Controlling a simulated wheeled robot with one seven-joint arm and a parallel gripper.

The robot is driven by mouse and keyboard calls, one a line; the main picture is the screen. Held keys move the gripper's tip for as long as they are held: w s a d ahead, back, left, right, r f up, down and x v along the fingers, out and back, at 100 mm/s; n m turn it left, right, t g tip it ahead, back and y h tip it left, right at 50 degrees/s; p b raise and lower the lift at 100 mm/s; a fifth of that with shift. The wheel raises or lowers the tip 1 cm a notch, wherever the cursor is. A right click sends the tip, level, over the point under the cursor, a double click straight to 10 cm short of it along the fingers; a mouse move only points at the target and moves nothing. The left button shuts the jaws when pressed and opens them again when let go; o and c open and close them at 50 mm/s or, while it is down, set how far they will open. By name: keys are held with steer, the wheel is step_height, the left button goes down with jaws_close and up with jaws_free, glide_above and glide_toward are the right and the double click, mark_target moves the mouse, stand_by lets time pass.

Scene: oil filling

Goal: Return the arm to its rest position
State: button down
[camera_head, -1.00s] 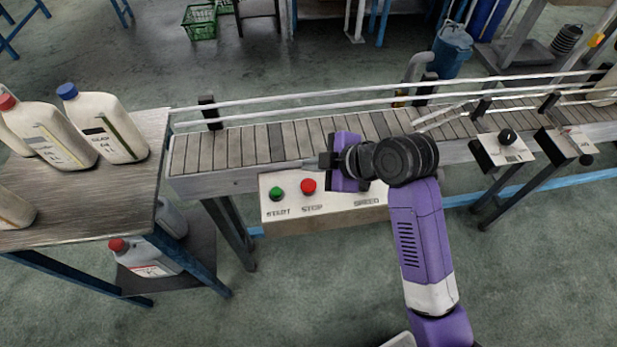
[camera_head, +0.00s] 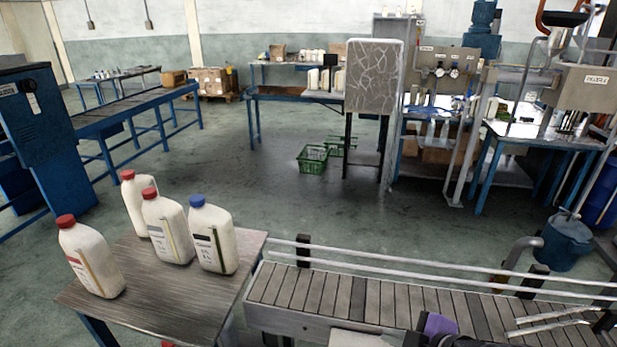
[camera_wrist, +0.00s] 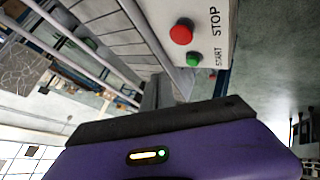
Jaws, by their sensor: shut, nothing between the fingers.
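My gripper (camera_wrist: 158,92) shows in the wrist view as a purple body with dark grey fingers, which are shut and empty. The white control box (camera_wrist: 216,48) lies just beyond the fingers, with its red STOP button (camera_wrist: 181,32) and green START button (camera_wrist: 193,60). I cannot tell whether the fingers touch it. In the head view only a purple and dark piece of my arm's end shows at the bottom edge, in front of the conveyor (camera_head: 392,303); the rest of the arm and the box's buttons are out of that view.
A table (camera_head: 160,305) at the left bears several white bottles, with red caps and one blue cap (camera_head: 197,201). The slatted conveyor with its rails (camera_head: 430,264) runs to the right. Open floor (camera_head: 260,190) lies beyond.

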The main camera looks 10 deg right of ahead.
steer(key=w+d+r+m+t+h, duration=0.1)
steer(key=w+d+r+m+t, duration=0.2)
steer(key=w+r+m+t, duration=0.15)
steer(key=s+a+f+m+t+h+b, duration=0.1)
steer(key=s+m, duration=0.3)
steer(key=s, duration=1.5)
steer(key=s+a+f+m+t+h+b, duration=0.1)
steer(key=s+m, duration=0.4)
steer(key=s, duration=1.3)
step_height(320, 180, down, 2)
steer(key=a+b, duration=0.1)
steer(key=b, duration=0.1)
steer(key=shift+s+a+h+b, duration=0.2)
steer(key=shift+s+h+b, duration=0.1)
steer(key=shift+s+b, duration=0.1)
